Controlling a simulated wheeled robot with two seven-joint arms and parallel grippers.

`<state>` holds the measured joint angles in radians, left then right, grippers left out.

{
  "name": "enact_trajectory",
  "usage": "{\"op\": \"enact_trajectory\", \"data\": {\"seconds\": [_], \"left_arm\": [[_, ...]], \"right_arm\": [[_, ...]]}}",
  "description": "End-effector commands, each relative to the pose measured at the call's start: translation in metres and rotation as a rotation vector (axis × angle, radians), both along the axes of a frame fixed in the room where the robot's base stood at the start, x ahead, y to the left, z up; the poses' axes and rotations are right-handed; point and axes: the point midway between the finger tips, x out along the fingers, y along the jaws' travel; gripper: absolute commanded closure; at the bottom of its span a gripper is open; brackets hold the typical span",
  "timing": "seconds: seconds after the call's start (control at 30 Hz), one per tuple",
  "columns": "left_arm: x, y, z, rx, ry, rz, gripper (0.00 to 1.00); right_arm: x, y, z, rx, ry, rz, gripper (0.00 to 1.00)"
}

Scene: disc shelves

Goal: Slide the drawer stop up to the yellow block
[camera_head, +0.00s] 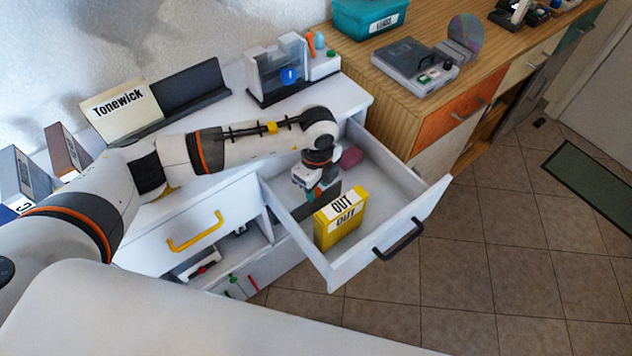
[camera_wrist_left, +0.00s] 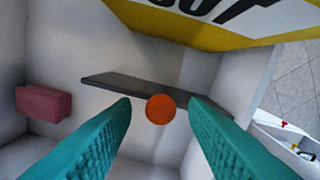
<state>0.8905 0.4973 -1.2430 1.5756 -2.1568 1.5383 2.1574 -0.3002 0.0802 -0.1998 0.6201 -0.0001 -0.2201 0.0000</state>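The yellow block (camera_head: 340,218), labelled OUT, stands in the open white drawer (camera_head: 430,196) near its front. It also shows at the top of the left wrist view (camera_wrist_left: 180,28). The drawer stop is a dark grey plate (camera_wrist_left: 115,80) with a round orange knob (camera_wrist_left: 160,109), lying across the drawer, apart from the block in the left wrist view. My left gripper (camera_head: 316,192) reaches down into the drawer. Its teal fingers are open, with the knob seen between the fingertips; I cannot tell whether they touch it. My right gripper is not in view.
A pink block (camera_head: 350,157) lies in the drawer; the left wrist view shows it too (camera_wrist_left: 44,102). The drawer walls are close around my left gripper. A clear box (camera_head: 283,66) stands on the white cabinet. A wooden cabinet (camera_head: 400,102) adjoins on the right.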

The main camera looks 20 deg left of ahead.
Motion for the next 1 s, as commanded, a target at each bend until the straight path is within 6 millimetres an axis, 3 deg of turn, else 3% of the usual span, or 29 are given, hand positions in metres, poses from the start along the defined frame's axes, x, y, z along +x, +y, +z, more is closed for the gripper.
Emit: {"op": "enact_trajectory", "data": {"seconds": [0.37, 0.47, 0.8, 1.0], "left_arm": [[0.000, 0.001, 0.005, 0.001, 0.000, 0.001, 0.57], [0.001, 0.000, 0.018, -0.001, -0.003, 0.001, 0.57], [0.001, 0.000, 0.088, -0.001, -0.003, -0.001, 0.57], [0.001, 0.000, 0.114, 0.001, -0.001, 0.001, 0.57]], "right_arm": [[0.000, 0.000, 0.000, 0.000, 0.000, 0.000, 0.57], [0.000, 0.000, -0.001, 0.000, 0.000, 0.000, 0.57], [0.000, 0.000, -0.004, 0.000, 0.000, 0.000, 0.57], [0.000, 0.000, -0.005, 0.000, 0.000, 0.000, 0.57]]}}
